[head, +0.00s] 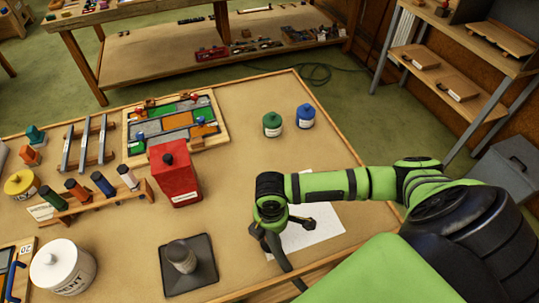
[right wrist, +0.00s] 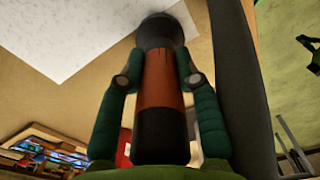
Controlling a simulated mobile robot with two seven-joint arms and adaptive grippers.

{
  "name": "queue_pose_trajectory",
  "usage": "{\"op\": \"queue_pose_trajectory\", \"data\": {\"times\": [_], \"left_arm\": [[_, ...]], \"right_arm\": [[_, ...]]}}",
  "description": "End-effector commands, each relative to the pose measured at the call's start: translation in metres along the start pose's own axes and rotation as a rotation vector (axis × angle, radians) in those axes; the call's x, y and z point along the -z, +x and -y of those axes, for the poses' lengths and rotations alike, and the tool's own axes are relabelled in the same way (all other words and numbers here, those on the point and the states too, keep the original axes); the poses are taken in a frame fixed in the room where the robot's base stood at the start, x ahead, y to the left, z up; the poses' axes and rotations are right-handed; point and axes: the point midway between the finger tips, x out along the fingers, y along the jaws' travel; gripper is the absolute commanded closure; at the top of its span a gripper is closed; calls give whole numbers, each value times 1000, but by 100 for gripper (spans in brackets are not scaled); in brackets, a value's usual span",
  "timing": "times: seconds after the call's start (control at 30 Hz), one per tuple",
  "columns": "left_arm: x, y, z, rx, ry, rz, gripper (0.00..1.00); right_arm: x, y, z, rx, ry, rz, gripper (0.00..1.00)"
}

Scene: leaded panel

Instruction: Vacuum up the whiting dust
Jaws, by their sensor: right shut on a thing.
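My right gripper (head: 284,222) is low over the right part of the bench, at the white sheet (head: 322,230). In the right wrist view its two green fingers (right wrist: 158,62) are shut on an orange and black cylindrical tool (right wrist: 160,92), which looks like the vacuum nozzle. The tool's wide black end is at the edge of the white sheet (right wrist: 75,32); I cannot tell whether it touches. A dark hose (head: 280,258) hangs near the gripper. The sheet looks faintly speckled, but I cannot make out a distinct patch of whiting dust. My left gripper is not in view.
The leaded panel (head: 175,126) lies at the back left of the bench. A red canister (head: 174,177), a black tray (head: 202,279) with a grey cylinder, and a white tub (head: 62,270) stand left. Green (head: 272,124) and blue (head: 305,117) jars stand behind. The bench centre is clear.

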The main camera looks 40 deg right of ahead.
Motion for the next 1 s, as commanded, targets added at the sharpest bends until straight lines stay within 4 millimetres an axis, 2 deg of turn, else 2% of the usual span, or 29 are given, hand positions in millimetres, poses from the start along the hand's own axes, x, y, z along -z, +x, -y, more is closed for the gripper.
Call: {"op": "queue_pose_trajectory", "data": {"times": [0.53,1.0], "left_arm": [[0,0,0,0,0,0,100],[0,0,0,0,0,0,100]], "right_arm": [[0,0,8,0,0,-1,99],[0,0,26,1,-1,0,99]]}}
